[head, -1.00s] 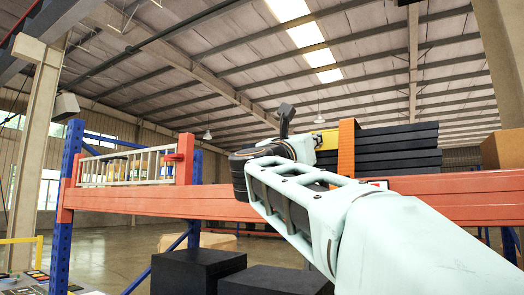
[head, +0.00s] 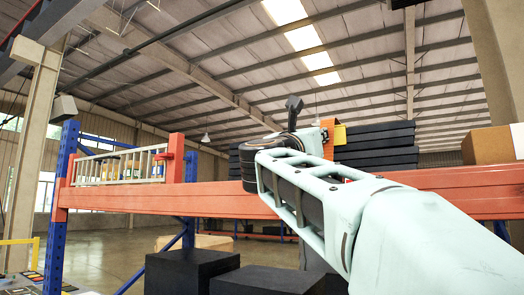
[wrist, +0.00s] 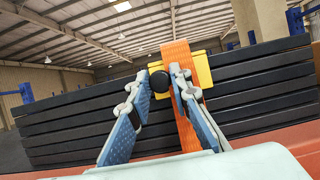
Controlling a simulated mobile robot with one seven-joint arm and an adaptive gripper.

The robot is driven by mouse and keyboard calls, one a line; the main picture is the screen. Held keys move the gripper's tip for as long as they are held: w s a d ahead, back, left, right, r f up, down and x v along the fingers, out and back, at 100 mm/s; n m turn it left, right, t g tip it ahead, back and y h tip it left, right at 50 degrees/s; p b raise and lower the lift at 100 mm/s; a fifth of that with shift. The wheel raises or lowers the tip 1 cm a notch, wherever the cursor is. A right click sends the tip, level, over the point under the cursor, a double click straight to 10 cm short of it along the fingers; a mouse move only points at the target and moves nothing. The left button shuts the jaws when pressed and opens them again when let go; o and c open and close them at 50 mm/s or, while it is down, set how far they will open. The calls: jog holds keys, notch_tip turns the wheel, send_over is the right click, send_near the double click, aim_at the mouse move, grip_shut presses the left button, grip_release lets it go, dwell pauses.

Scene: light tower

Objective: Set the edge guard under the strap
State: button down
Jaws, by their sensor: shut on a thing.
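The orange strap (wrist: 180,100) runs down the front of a stack of dark slabs (wrist: 80,120). The yellow edge guard (wrist: 204,70) shows on both sides of the strap at the stack's top edge, with the strap crossing its middle. In the head view, the guard (head: 340,134) shows just right of the strap (head: 328,146). My gripper (wrist: 161,84) is shut on the guard's round black knob, left of the strap. Its right finger overlaps the strap in the wrist view. In the head view my arm hides the fingertips.
The stack rests on an orange rack beam (head: 120,200) with a blue post (head: 65,190). A low white railing (head: 120,166) stands on the beam at left. A cardboard box (head: 487,146) sits at right. Black boxes (head: 190,270) stand below.

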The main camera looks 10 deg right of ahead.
jog(key=c, duration=1.7)
grip_release()
jog(key=shift+c, duration=0.2)
jog(key=shift+r, duration=0.1)
notch_tip(320, 180, up, 10)
jog(key=shift+d, duration=0.15)
